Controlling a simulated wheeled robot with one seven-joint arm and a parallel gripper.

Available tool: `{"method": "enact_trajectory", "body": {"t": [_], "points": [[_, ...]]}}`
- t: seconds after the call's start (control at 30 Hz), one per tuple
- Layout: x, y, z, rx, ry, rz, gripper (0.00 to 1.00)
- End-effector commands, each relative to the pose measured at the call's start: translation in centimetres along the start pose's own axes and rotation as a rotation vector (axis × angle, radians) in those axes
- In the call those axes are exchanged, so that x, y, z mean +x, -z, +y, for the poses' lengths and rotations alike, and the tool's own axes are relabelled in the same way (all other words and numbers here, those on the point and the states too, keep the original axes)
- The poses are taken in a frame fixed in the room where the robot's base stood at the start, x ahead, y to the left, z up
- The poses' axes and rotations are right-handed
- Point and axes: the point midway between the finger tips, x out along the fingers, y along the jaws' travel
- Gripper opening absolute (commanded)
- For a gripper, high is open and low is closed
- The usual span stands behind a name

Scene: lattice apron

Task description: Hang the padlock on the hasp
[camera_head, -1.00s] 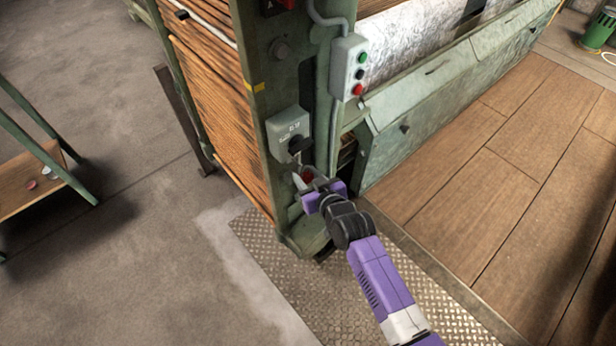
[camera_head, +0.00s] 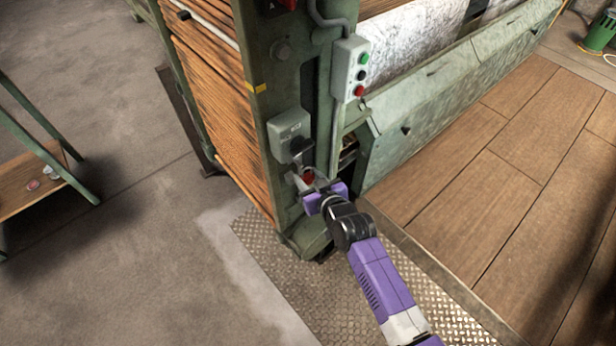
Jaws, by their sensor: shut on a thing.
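A small red padlock (camera_head: 308,177) is at the fingertips of my gripper (camera_head: 307,183). The gripper is shut on it, beside the green machine post and just below the grey switch box (camera_head: 288,133). A black handle (camera_head: 299,147) sits on the lower front of that box. The hasp is too small to make out; the padlock's shackle is also hidden or too small to see. I cannot tell whether padlock and hasp touch.
The green post (camera_head: 262,95) stands close to the gripper. A button box (camera_head: 350,69) with green, black and red buttons is above. A slanted green machine cover (camera_head: 420,100) lies to the right.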

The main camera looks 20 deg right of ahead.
Motion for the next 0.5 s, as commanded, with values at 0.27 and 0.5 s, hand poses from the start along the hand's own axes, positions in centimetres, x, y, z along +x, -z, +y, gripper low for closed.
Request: {"method": "enact_trajectory", "body": {"t": [0.27,0.5], "points": [[0.25,0.14,-0.07,0.000,0.000,0.001,0.00],[0.83,0.35,-0.24,0.000,0.000,0.001,0.00]]}}
